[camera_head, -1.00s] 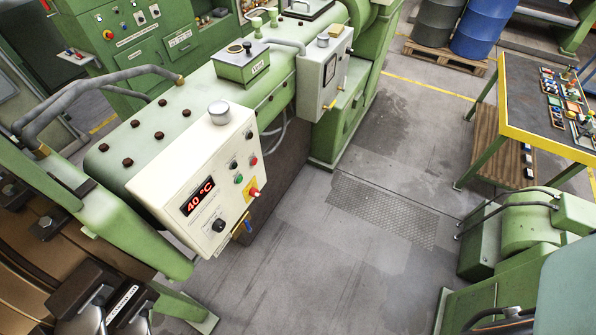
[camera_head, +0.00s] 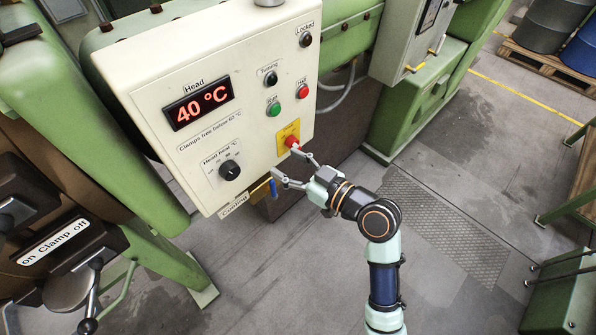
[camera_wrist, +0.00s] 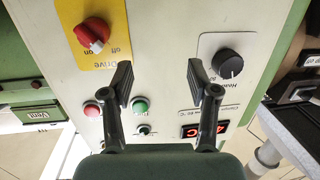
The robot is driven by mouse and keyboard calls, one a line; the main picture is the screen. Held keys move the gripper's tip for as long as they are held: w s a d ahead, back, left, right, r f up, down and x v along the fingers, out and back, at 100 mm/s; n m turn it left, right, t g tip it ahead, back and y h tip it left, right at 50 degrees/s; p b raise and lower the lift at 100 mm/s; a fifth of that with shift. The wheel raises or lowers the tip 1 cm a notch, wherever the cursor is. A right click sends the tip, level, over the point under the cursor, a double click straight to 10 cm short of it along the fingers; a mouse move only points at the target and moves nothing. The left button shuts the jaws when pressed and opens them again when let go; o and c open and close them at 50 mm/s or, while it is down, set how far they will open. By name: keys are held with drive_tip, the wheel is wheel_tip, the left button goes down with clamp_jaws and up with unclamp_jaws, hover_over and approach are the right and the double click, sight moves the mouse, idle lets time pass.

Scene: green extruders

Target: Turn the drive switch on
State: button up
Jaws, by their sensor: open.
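The drive switch (camera_head: 290,140) is a red knob on a yellow plate at the lower right of the cream control panel (camera_head: 190,75). In the wrist view, the drive switch (camera_wrist: 93,33) is at the upper left, with "off" and "on" lettering beside it. A pale mark shows on the knob's lower edge, but I cannot tell its setting for sure. My gripper (camera_head: 284,163) is open and empty in front of the panel, just below the switch. In the wrist view my gripper (camera_wrist: 160,75) has its fingers spread, with the switch outside them to the upper left.
A head heat dial (camera_head: 229,170) and a blue-handled cooling lever (camera_head: 273,188) are close to the fingers. A green button (camera_head: 274,109) and red button (camera_head: 303,91) sit above the switch.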

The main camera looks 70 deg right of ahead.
sight(299, 148)
drive_tip(key=s+d+f+m+h+b, duration=0.2)
drive_tip(key=s+d+f, duration=0.1)
drive_tip(key=s+d, duration=0.25)
drive_tip(key=x, duration=0.8)
drive_tip(key=shift+w+f, duration=0.1)
drive_tip(key=shift+c, duration=0.4)
clamp_jaws()
